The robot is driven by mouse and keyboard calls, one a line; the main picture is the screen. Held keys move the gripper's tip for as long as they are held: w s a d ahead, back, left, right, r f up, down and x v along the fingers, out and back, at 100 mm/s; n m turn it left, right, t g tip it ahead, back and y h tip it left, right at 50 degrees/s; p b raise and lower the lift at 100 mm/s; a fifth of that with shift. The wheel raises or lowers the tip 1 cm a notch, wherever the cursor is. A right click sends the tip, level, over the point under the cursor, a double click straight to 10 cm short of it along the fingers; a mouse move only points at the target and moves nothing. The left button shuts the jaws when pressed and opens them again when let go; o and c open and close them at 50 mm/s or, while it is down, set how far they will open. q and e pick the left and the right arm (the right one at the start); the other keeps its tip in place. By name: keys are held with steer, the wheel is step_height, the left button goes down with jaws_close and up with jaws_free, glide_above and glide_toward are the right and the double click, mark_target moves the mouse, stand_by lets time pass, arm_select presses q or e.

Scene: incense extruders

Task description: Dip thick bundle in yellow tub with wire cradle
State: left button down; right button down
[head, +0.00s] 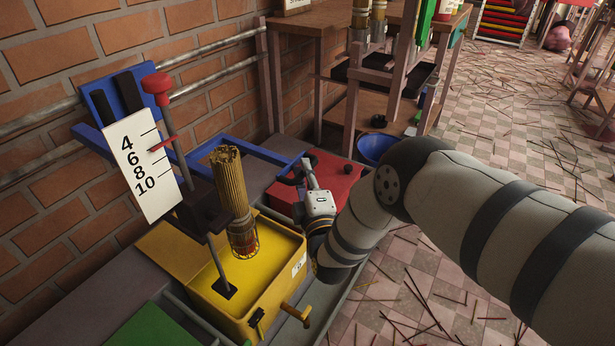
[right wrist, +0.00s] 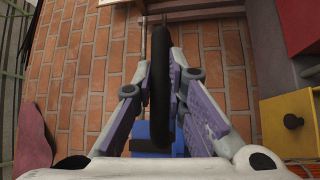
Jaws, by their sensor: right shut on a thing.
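The thick bundle (head: 230,187) of tan sticks stands nearly upright in the yellow tub (head: 283,292). Its lower end sits in the wire cradle (head: 244,243), at the yellow surface inside the tub. My right gripper (head: 304,178) is behind the tub, at a blue lever frame (head: 268,154) with a dark grip. In the right wrist view my right gripper (right wrist: 161,55) is shut on a long black handle (right wrist: 161,100), with a blue part below it. The fingertips are small and partly hidden in the head view. My left gripper is out of view.
A white scale board (head: 138,165) marked 4, 6, 8, 10 stands left of the bundle, beside a red-knobbed rod (head: 158,85). A red tub (head: 335,180) and a blue bowl (head: 376,149) lie beyond. A brick wall closes the left; sticks litter the tiled floor.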

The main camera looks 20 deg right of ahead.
steer(key=shift+a+r, duration=0.15)
steer(key=shift+r, duration=0.1)
steer(key=c, duration=1.6)
jaws_free()
steer(key=shift+w+f, duration=0.1)
steer(key=s+a+f, duration=0.1)
steer(key=s, duration=1.1)
steer(key=shift+a+f, duration=0.2)
steer(key=shift+f, duration=0.15)
